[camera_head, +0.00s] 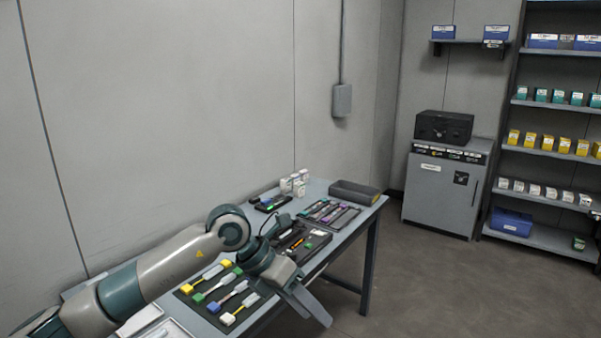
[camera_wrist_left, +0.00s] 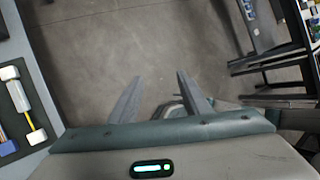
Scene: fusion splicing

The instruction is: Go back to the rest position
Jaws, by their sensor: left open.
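My left arm comes in from the left over the table (camera_head: 366,215). My left gripper (camera_head: 318,312) is at the table's front edge, pointing down and out past it. In the left wrist view its two fingers (camera_wrist_left: 158,90) are apart with nothing between them, and the floor (camera_wrist_left: 110,45) shows beyond. My right gripper is not in view.
A dark mat (camera_head: 213,314) with several yellow, green, blue and white connectors lies close to the left gripper. Farther back are tool trays (camera_head: 330,214), white bottles (camera_head: 299,187) and a grey bin (camera_head: 354,193). A cabinet (camera_head: 440,194) and stocked shelves (camera_head: 548,143) stand beyond open floor.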

